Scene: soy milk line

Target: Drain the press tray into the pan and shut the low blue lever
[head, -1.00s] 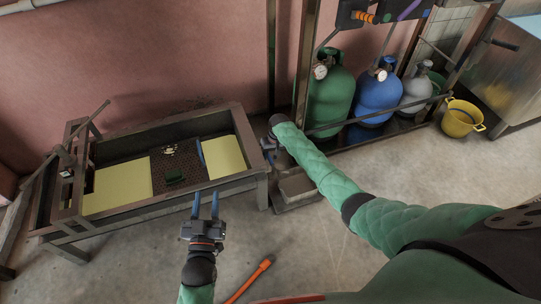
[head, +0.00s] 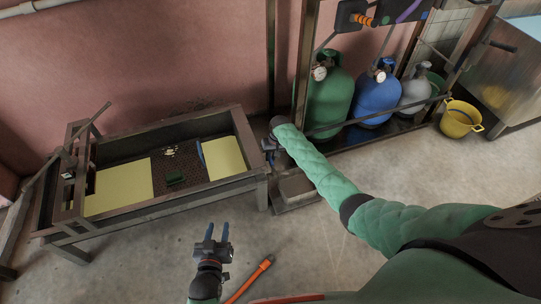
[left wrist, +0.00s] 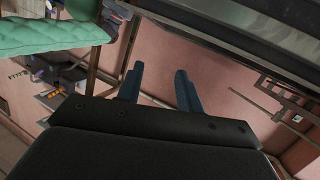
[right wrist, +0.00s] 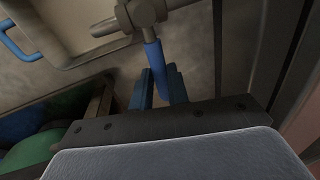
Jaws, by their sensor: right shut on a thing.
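The press tray (head: 238,115) is a long metal trough on legs, with pale yellow slabs at both ends and a dark perforated strip between. The shallow pan (head: 295,186) lies on the floor at its right end; it also shows in the right wrist view (right wrist: 75,55). My right gripper (head: 268,150) is at the tray's right end, above the pan. In the right wrist view its blue fingers (right wrist: 158,88) are shut on the blue lever (right wrist: 152,55) of a grey valve (right wrist: 140,14). My left gripper (head: 218,232) is open and empty in front of the tray. No flow is discernible.
An orange-handled tool (head: 250,280) lies on the floor beside my left arm. A green cylinder (head: 330,105), a blue cylinder (head: 377,98) and a grey one (head: 415,92) stand behind a rail. A yellow bucket (head: 460,119) stands at right. The central floor is clear.

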